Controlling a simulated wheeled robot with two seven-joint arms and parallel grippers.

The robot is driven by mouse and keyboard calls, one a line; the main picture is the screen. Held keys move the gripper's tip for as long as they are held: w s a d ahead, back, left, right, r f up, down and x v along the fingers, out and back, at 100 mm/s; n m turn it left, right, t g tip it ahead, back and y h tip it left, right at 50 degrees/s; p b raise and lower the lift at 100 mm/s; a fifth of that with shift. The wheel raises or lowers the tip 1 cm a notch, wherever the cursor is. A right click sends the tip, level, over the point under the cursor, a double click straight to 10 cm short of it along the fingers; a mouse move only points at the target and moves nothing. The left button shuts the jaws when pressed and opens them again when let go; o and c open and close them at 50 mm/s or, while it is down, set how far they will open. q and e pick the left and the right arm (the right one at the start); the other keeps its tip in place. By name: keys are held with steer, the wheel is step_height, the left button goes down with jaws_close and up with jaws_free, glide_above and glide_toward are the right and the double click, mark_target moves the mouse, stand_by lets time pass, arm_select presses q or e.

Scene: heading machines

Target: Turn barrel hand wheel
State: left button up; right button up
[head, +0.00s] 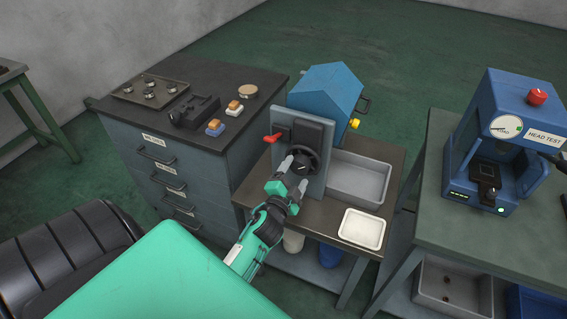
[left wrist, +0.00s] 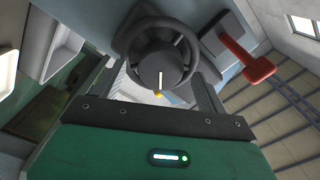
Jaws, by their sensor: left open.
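The barrel hand wheel (head: 303,163) is a dark round wheel on the grey front plate of the blue machine (head: 325,92). In the left wrist view the wheel's rim (left wrist: 122,40) shows with a round hub bearing a white line. My left gripper (head: 291,174) is open in front of the wheel, its two fingers pointing at it. In the left wrist view the fingers reach up on either side of the hub; I cannot tell whether they touch the rim. My right gripper is not in view.
A red lever (head: 273,138) sticks out left of the wheel; it also shows in the left wrist view (left wrist: 258,70). A grey bin (head: 358,180) and a white tray (head: 362,228) stand to the right. A drawer cabinet (head: 165,160) is close on the left.

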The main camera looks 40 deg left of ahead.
arm_select(q)
steer(key=b+v, duration=0.2)
steer(key=v, duration=0.7)
steer(key=shift+s, duration=0.35)
steer(key=shift+d, duration=0.1)
